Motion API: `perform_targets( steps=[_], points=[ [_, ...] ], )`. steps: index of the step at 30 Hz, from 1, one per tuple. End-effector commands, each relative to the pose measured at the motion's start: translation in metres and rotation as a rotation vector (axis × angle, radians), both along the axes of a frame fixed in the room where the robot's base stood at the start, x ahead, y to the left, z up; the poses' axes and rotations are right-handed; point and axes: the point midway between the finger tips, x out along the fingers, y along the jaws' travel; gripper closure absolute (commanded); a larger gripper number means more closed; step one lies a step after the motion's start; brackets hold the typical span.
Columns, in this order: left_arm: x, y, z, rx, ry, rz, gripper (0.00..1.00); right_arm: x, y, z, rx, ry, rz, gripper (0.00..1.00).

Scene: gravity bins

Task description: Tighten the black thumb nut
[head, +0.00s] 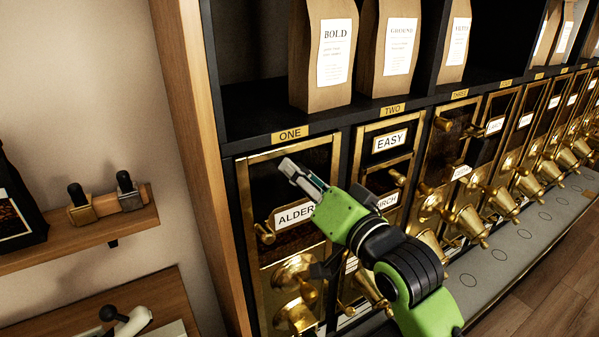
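My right gripper (287,165) reaches in from the lower right on a green arm. Its grey fingertips are in front of the dark window of the bin under the "ONE" label, above the "ALDER" card (294,215). I cannot tell whether its fingers are apart, and I see nothing clearly held. A small dark part (323,270) shows beside the brass spout (295,275) of this bin, below my gripper. It may be the black thumb nut, but it is too small and dark to be sure. My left gripper is not in view.
Brass-framed bins with spouts run off to the right above a grey ledge (490,268). Paper coffee bags (322,85) stand on the shelf above. A wooden shelf (40,250) at left holds two black-knobbed pieces (80,212). Bare wall lies between that shelf and the cabinet.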

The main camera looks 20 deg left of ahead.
Motion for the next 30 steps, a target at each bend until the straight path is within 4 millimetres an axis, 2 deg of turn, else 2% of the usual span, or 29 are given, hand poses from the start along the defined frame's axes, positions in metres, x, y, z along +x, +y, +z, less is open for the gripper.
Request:
perform_targets(
  steps=[4, 9, 12, 30],
  points=[
    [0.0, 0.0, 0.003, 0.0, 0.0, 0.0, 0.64, 0.001, -0.001, 0.001, -0.058, -0.072, -0.001, 0.67],
    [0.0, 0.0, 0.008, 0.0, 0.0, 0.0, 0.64, 0.001, -0.001, 0.002, -0.249, -0.318, -0.001, 0.67],
    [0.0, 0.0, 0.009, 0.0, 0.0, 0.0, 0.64, 0.001, -0.001, 0.001, -0.312, -0.399, -0.001, 0.67],
    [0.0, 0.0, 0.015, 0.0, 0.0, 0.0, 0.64, 0.0, -0.001, 0.001, -0.319, -0.411, 0.0, 0.67]
  ],
)
